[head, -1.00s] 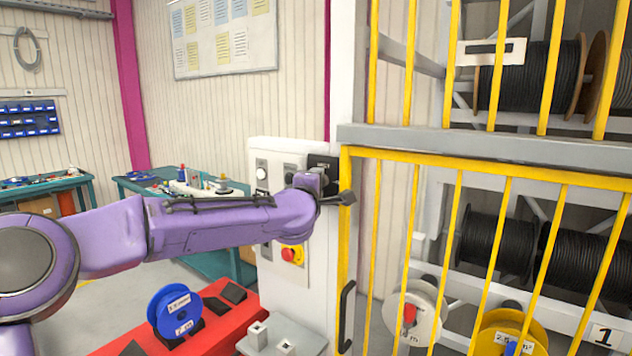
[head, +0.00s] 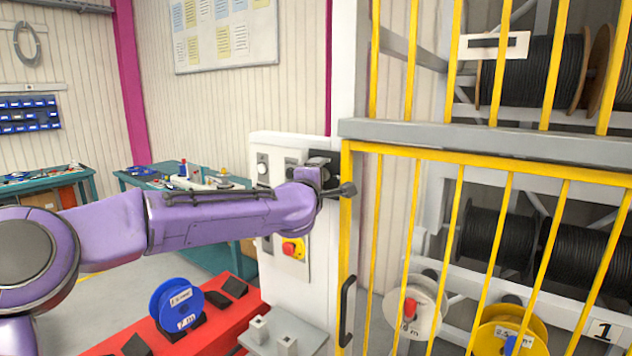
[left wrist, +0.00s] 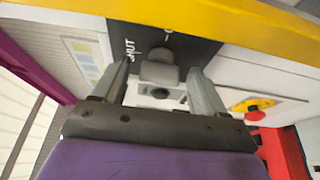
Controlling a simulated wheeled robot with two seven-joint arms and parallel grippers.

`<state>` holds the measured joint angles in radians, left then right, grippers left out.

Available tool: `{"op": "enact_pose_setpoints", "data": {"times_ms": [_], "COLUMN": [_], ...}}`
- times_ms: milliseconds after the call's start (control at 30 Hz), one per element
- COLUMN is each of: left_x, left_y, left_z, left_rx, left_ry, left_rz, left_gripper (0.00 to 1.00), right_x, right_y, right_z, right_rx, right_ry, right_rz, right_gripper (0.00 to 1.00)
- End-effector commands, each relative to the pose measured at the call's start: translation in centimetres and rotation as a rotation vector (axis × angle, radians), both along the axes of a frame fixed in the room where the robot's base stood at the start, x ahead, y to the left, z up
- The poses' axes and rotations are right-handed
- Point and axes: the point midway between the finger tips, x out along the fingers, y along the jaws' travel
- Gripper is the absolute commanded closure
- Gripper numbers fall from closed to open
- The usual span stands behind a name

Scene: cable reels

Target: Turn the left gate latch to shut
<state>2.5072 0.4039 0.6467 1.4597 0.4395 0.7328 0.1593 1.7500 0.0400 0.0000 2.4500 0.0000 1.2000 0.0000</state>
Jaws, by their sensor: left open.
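The left gate latch is a grey knob (left wrist: 159,66) on a dark plate (left wrist: 205,50) beside the yellow gate frame. The word SHUT is printed on the plate to the left of the knob in the left wrist view, and a white mark shows above it. My left gripper (left wrist: 158,74) is open, with one finger on each side of the knob. I cannot tell if the fingers touch it. In the head view my purple left arm reaches the dark plate (head: 322,158) and its wrist hides much of the latch. My right gripper is out of view.
The white control post (head: 300,300) has a red stop button (head: 293,248) below the latch. The yellow barred gate (head: 435,165) with a black handle (head: 346,310) stands to the right, with cable reels behind. A blue reel (head: 176,304) sits on a red bench below my arm.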

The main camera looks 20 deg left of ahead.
Motion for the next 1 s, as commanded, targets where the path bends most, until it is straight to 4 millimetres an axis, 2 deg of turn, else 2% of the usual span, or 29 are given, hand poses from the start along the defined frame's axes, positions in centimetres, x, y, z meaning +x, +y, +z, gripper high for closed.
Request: {"op": "enact_pose_setpoints", "data": {"times_ms": [133, 300, 500, 633, 1000], "left_x": [-2.1, -6.4, -9.7, -10.4, -10.4], "left_y": [-0.1, -0.4, -0.6, -0.6, -0.5], "left_z": [-0.4, -0.4, -0.2, -0.1, 0.0], "left_rx": [-0.001, -0.002, -0.001, -0.001, -0.002], "left_ry": [-0.003, -0.005, -0.002, 0.001, 0.000], "left_rz": [-0.002, -0.002, -0.001, 0.000, 0.006], "left_gripper": [0.28, 0.28, 0.28, 0.28, 0.28], "right_x": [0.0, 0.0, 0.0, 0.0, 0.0], "right_y": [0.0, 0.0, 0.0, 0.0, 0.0], "right_z": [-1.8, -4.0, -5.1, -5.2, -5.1], "right_rx": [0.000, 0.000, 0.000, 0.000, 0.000], "right_ry": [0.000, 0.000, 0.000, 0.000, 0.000], "right_rz": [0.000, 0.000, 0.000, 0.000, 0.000], "right_gripper": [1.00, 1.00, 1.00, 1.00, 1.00]}}
